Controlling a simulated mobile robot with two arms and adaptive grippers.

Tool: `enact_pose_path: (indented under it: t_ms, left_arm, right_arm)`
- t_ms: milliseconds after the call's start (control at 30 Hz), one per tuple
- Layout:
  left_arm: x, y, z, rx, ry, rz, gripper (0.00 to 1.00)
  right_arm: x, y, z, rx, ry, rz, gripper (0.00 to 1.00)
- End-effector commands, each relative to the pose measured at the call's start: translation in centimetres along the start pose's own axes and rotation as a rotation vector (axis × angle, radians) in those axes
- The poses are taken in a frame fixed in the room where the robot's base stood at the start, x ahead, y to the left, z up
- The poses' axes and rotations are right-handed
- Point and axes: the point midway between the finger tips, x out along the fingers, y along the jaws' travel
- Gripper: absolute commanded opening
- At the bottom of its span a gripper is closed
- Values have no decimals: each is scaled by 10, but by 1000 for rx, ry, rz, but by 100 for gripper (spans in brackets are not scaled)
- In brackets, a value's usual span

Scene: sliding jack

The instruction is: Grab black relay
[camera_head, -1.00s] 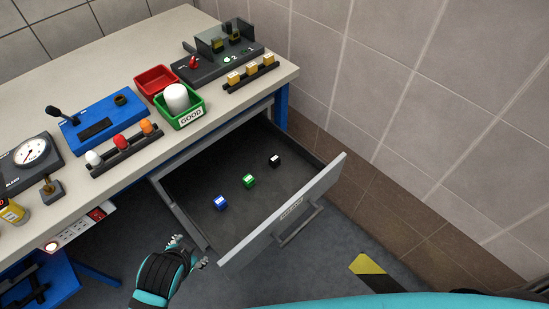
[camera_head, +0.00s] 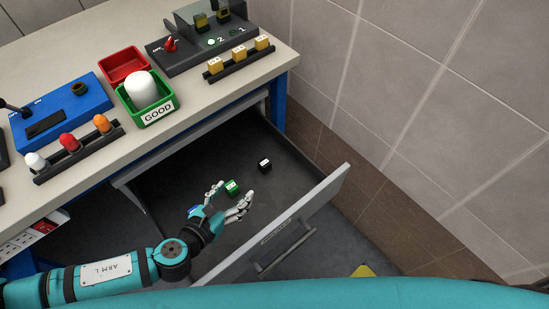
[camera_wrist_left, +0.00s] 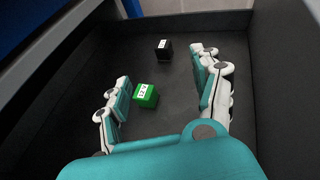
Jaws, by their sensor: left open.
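The black relay (camera_head: 264,165) is a small black cube with a white label, on the floor of the open drawer toward its back right. In the left wrist view the black relay (camera_wrist_left: 164,50) lies beyond the fingertips, near the far wall. A green relay (camera_head: 232,187) sits nearer; in the left wrist view the green relay (camera_wrist_left: 146,96) is between the open fingers, closer to the left one. My left gripper (camera_head: 229,195) is open over the drawer; its fingers also show in the left wrist view (camera_wrist_left: 164,85). My right gripper is not in view.
The drawer front (camera_head: 280,228) with its handle stands pulled out at the right. The workbench (camera_head: 200,107) above holds a green GOOD bin (camera_head: 158,113), a red bin (camera_head: 124,65) and a rack of yellow blocks (camera_head: 240,57). A tiled wall is at the right.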

Motion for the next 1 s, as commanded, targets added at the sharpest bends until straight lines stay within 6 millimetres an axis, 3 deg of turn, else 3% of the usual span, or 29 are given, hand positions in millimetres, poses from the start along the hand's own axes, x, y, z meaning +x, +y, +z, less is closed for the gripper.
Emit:
enact_pose_path:
  t_ms: [33, 167, 467, 633, 833, 1000]
  left_arm:
    - [3, 1, -8, 20, 2, -5, 66]
    - [14, 1, -8, 37, 2, -8, 66]
    - [79, -1, -6, 33, 0, -8, 66]
    - [109, -1, -7, 31, 1, -8, 66]
    - [124, -1, -7, 30, 3, -8, 66]
    - [144, -3, -7, 30, 1, -9, 66]
  right_arm:
    - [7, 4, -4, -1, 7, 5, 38]
    - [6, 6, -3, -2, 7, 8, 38]
    - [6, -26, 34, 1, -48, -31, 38]
    - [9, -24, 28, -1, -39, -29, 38]
    - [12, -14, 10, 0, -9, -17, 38]
    - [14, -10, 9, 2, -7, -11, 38]
